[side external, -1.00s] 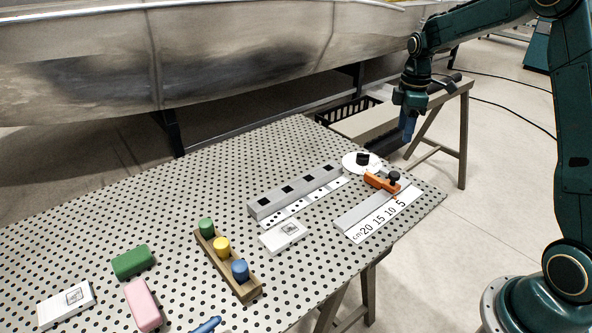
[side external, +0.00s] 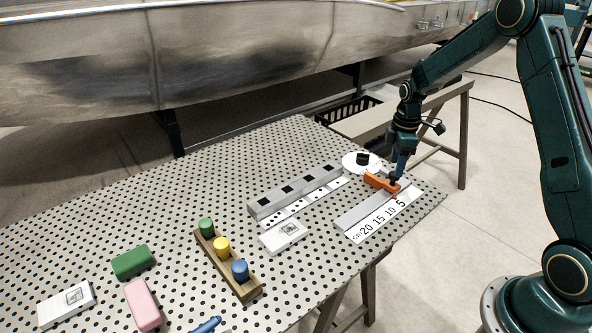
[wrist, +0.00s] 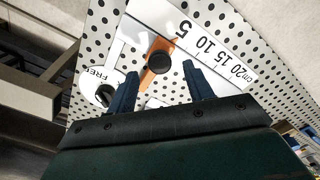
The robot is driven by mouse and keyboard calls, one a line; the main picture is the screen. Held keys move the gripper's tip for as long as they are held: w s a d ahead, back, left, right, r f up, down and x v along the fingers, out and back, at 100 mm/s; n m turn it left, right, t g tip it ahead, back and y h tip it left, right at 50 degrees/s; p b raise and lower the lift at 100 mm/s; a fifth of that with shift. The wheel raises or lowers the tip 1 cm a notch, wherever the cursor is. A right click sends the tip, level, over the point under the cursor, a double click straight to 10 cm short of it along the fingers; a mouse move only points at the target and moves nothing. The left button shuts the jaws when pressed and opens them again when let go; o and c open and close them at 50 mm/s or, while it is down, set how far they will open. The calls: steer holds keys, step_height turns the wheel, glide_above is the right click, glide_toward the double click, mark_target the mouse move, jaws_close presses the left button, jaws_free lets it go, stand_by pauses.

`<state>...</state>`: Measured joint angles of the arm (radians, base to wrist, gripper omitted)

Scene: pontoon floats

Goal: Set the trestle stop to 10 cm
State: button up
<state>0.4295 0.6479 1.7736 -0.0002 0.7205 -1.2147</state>
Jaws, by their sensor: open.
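The trestle stop is an orange block (side external: 380,183) with a black knob, set across a grey rail (side external: 362,212). The white scale (side external: 383,221) beside the rail reads cm 20, 15, 10, 5. The orange block sits near the 5 end. My gripper (side external: 396,178) is just above the black knob. In the wrist view the black knob (wrist: 159,62) lies between my two open blue fingers (wrist: 160,85), slightly ahead of their tips. The orange block (wrist: 160,46) shows partly behind the knob. Whether a finger touches the knob cannot be told.
A white disc with a black knob (side external: 363,158) lies close behind the stop; its label reads FREE in the wrist view (wrist: 98,75). A rack of coloured pegs (side external: 228,265) stands farther left.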

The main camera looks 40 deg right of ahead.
steer(key=shift+f, duration=1.5)
steer(key=shift+c, duration=0.2)
steer(key=c, duration=1.1)
steer(key=shift+a, duration=0.1)
